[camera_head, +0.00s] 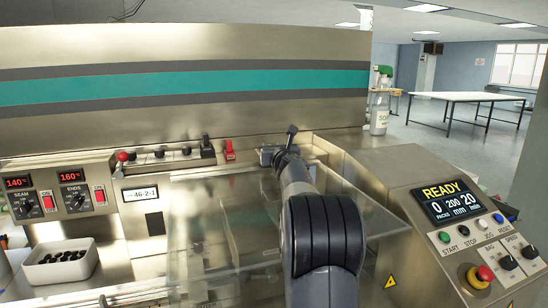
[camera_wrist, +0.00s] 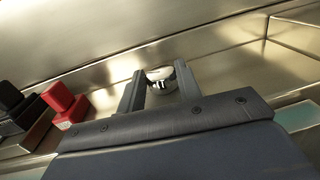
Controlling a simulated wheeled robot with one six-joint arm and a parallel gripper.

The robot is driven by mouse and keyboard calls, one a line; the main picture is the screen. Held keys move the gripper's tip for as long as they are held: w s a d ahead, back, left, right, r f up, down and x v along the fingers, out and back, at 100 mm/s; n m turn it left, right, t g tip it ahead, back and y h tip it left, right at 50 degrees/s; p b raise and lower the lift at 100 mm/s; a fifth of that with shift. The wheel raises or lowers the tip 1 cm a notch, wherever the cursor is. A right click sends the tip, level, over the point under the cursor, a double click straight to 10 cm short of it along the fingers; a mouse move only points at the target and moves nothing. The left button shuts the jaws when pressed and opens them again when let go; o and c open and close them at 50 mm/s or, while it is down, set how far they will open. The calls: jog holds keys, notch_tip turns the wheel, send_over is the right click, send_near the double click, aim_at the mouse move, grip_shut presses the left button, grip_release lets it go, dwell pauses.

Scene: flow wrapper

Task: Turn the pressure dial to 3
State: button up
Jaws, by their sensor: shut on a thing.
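In the wrist view a small pale round part with dark marks, apparently the pressure dial (camera_wrist: 160,73), sits between the two fingers of my gripper (camera_wrist: 159,69). The fingers are shut on it from left and right. The number it is set to is too small to read. In the head view my gripper (camera_head: 284,150) is at the back of the machine's metal deck, right of a red block, and my arm and gripper hide the dial.
A red block (camera_head: 229,150) and a black switch (camera_head: 207,148) stand left of my gripper; the red block also shows in the wrist view (camera_wrist: 59,97). A clear cover (camera_head: 215,225) lies left of my arm. The control panel (camera_head: 445,210) stands at right.

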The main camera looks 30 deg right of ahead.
jog(key=shift+r, duration=0.1)
jog(key=o, duration=1)
jog(key=shift+s+a+b, duration=0.2)
jog(key=shift+s+b, duration=0.15)
jog(key=shift+s, duration=0.2)
jog(key=b+v, duration=0.2)
jog(key=v, duration=0.7)
jog(key=shift+s+a+b, duration=0.15)
jog(key=shift+s+b, duration=0.15)
jog(key=shift+b, duration=0.1)
